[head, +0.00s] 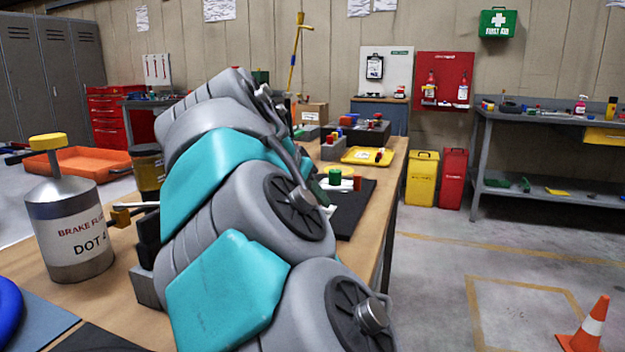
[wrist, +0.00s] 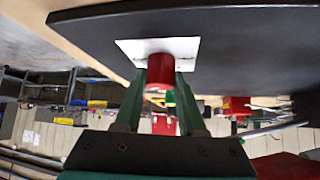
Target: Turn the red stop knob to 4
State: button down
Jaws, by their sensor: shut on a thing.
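In the wrist view a red knob (wrist: 160,71) stands on a white plate (wrist: 128,48) fixed to a dark panel (wrist: 240,40). My gripper (wrist: 160,88) has its two green fingers on either side of this knob, shut on it. Any numbers or pointer on the plate are too small to read, so the knob's setting cannot be told.
A brake fluid can (head: 68,228) with a yellow cap stands left of my arm on the wooden bench (head: 120,300). A yellow tray (head: 367,156) lies farther back. Another red part (wrist: 236,106) shows at right in the wrist view. Floor right of the bench is open, with a cone (head: 588,328).

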jog(key=shift+w+m+g+h+p, duration=0.1)
jog(key=shift+m+g+h+p, duration=0.65)
jog(key=shift+m, duration=0.95)
jog(key=shift+a+m+g+h, duration=0.1)
jog(key=shift+m+g+h, duration=0.2)
jog(key=shift+g+h, duration=0.05)
jog(key=shift+m, duration=0.5)
jog(key=shift+c, duration=2.4)
grip_release()
jog(key=shift+g, duration=0.3)
jog(key=shift+d+n+t, duration=0.2)
jog(key=shift+n+t, duration=0.2)
jog(key=shift+n, duration=0.3)
